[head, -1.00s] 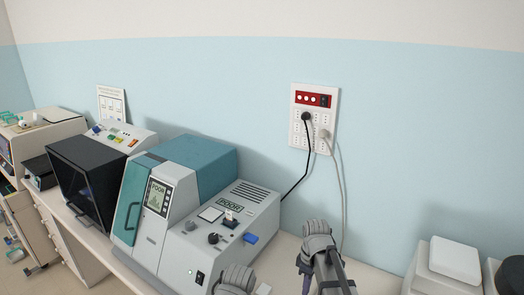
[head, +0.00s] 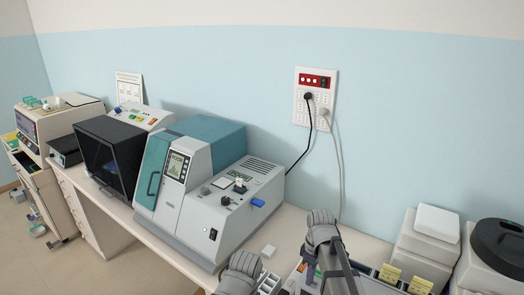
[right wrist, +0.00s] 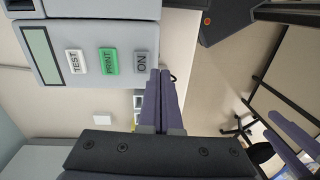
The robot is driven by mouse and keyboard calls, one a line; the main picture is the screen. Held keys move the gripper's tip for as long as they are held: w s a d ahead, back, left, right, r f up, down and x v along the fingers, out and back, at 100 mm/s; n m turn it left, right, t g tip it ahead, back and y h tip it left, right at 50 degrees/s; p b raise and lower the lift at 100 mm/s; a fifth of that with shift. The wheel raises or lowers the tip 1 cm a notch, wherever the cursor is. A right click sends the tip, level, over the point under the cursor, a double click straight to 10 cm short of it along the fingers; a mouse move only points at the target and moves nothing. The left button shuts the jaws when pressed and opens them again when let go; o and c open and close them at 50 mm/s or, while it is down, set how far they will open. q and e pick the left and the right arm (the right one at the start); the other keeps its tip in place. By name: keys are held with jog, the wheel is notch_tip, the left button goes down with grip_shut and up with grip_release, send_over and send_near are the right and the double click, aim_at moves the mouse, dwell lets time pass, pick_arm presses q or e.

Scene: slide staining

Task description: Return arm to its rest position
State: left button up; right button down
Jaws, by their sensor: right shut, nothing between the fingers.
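My right arm (head: 322,235) shows at the bottom of the head view, over the counter beside the grey and teal machine. In the right wrist view the dark purple fingers of my right gripper (right wrist: 160,100) lie together, shut and empty. They are in front of a grey panel (right wrist: 100,62) with TEST, PRINT and ON buttons. A second grey arm part of mine (head: 240,272) shows low in the head view, its gripper out of frame. Purple prongs at the right edge of the right wrist view (right wrist: 292,132) look like my left gripper's fingers, partly cut off.
The grey and teal machine (head: 200,190) and a black-fronted box (head: 108,155) line the counter along the wall. A small white block (head: 268,251) lies near my arms. White containers (head: 432,235) stand at the right. A wall outlet (head: 315,98) has two hanging cords.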

jog(key=s+a+f+m+h+b, duration=0.1)
jog(key=s+a+f+m+b, duration=0.6)
jog(key=s, duration=0.6)
notch_tip(320, 180, down, 4)
jog(key=a+b, duration=0.2)
jog(key=b, duration=0.1)
jog(key=shift+f+h+b, duration=0.2)
jog(key=shift+h+b, duration=0.1)
jog(key=shift+b, duration=0.05)
